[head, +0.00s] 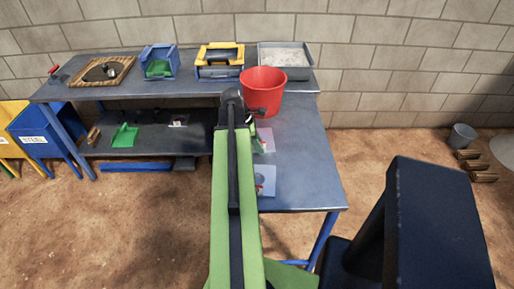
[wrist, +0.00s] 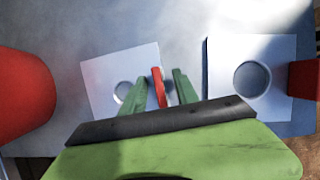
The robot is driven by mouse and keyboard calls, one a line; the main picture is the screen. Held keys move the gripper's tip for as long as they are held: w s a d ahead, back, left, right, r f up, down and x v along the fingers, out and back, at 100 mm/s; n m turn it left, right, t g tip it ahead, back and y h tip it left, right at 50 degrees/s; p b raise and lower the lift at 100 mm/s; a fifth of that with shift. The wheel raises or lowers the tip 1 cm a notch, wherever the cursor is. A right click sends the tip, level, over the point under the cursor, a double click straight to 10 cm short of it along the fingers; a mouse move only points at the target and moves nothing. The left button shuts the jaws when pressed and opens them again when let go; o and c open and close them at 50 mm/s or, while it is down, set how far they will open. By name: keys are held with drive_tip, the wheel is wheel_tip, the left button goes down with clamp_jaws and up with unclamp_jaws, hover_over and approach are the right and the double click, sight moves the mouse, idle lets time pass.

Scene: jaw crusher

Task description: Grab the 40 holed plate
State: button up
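Two pale square plates, each with one round hole, lie on the grey bench. The left plate in the wrist view (wrist: 108,72) has a smaller-looking hole, partly hidden by a finger, and a red upright tab (wrist: 157,84). The right plate (wrist: 283,58) has a larger-looking hole and a red part at its right edge. In the head view the plates are the far one (head: 267,139) and near one (head: 267,178), partly hidden by my arm. My gripper (wrist: 160,77) is open, its green fingers either side of the left plate's red tab, with gaps visible. No size mark is readable.
A red bucket (head: 264,90) stands on the bench beyond the plates, close left in the wrist view (wrist: 20,93). A grey tray (head: 284,75), blue bin (head: 159,66) and yellow-framed box (head: 219,72) stand along the back. The bench is clear right of the plates.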

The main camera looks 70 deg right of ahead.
drive_tip(key=shift+r, duration=0.1)
drive_tip(key=shift+c, duration=0.3)
clamp_jaws()
idle(0.9)
